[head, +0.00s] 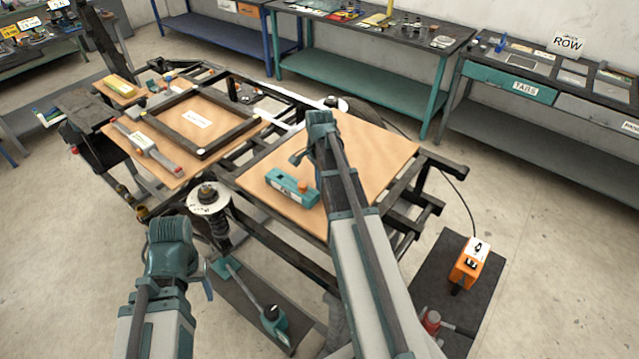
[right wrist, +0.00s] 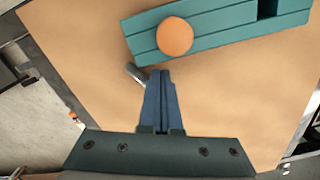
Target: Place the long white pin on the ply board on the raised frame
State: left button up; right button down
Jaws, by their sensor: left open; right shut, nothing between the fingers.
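The ply board (head: 375,150) lies on the raised dark frame (head: 425,210). A short pale grey rod (right wrist: 134,73), possibly the long white pin, lies on the board beside my right gripper's fingertips (right wrist: 163,76) in the right wrist view. Part of it may be hidden behind the fingers. My right gripper (head: 297,158) is shut and empty, low over the board behind the teal block. My left gripper (head: 206,284) is open at the lower left, in front of the frame and away from the board; its fingers are mostly hidden.
A teal block (head: 291,188) with an orange knob lies on the board close to my right gripper. A spring unit (head: 209,199) stands left of the board. An orange box (head: 465,265) sits on a dark mat at right. The board's right half looks clear.

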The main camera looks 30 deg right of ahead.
jog(key=shift+f, duration=0.55)
pick_arm(q)
jog(key=shift+f, duration=0.5)
pick_arm(e)
jog(key=d, duration=0.8)
jog(key=shift+w, duration=0.1)
pick_arm(q)
jog(key=shift+r, duration=0.1)
pick_arm(e)
jog(key=shift+r, duration=0.1)
pick_arm(q)
notch_tip(320, 180, up, 10)
jog(key=a+p, duration=0.1)
jog(key=p, duration=0.8)
jog(key=shift+w+p, duration=0.4)
pick_arm(e)
notch_tip(320, 180, up, 10)
